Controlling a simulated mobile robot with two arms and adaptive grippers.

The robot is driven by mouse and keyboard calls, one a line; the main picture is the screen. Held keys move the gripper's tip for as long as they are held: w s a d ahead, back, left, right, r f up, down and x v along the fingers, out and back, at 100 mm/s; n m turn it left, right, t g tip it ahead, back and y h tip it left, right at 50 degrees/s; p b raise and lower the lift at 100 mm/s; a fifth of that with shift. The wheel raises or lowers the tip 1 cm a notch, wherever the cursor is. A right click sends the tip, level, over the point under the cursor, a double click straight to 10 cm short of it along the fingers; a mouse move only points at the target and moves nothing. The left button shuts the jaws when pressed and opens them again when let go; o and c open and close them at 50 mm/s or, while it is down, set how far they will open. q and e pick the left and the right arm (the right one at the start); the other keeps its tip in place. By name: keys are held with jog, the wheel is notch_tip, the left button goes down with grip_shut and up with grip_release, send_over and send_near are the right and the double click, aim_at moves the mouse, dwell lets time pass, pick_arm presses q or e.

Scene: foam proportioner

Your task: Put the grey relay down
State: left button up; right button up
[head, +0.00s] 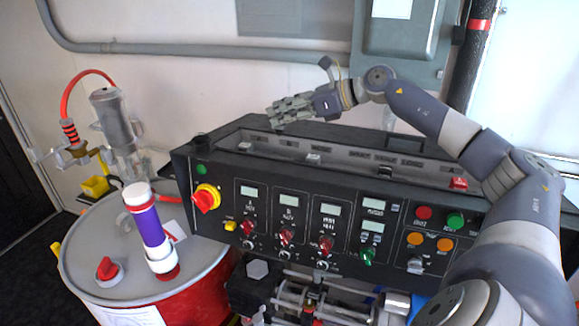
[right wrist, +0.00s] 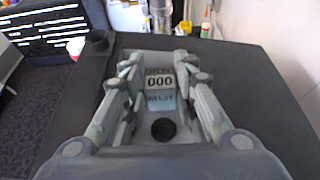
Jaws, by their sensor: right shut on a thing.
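The relay cannot be made out there. I cannot tell whether the relay touches the console top. My left gripper is not in view.
The strip holds small parts, including a red one (head: 458,183) at right. A black round cup (head: 200,140) stands at the console's left corner. A red drum (head: 190,298) with a grey lid and a purple-banded cylinder (head: 147,222) is at left. A grey wall box (head: 408,40) is behind.

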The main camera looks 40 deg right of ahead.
aim_at(280, 128)
jog(key=f, duration=0.1)
jog(key=f+b, duration=0.1)
jog(key=f, duration=0.2)
jog(key=shift+w+a+f, duration=0.25)
jog(key=shift+a+f, duration=0.1)
jog(key=shift+a, duration=0.05)
jog(key=shift+s+d+f+b, duration=0.1)
jog(key=shift+f+b, duration=0.1)
jog(key=shift+f, duration=0.25)
jog(key=shift+d+f+b, duration=0.1)
jog(key=shift+f+b, duration=0.05)
jog(key=shift+f, duration=0.3)
notch_tip(280, 128, down, 3)
jog(key=shift+a+f+p, duration=0.1)
jog(key=shift+p, duration=0.3)
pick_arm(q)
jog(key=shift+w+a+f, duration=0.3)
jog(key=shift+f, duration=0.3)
pick_arm(e)
jog(key=shift+f, duration=0.1)
jog(key=shift+f+b, duration=0.15)
jog(key=shift+b, duration=0.15)
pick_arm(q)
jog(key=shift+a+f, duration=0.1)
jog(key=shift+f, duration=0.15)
pick_arm(e)
jog(key=o, duration=1.1)
jog(key=shift+c, duration=0.2)
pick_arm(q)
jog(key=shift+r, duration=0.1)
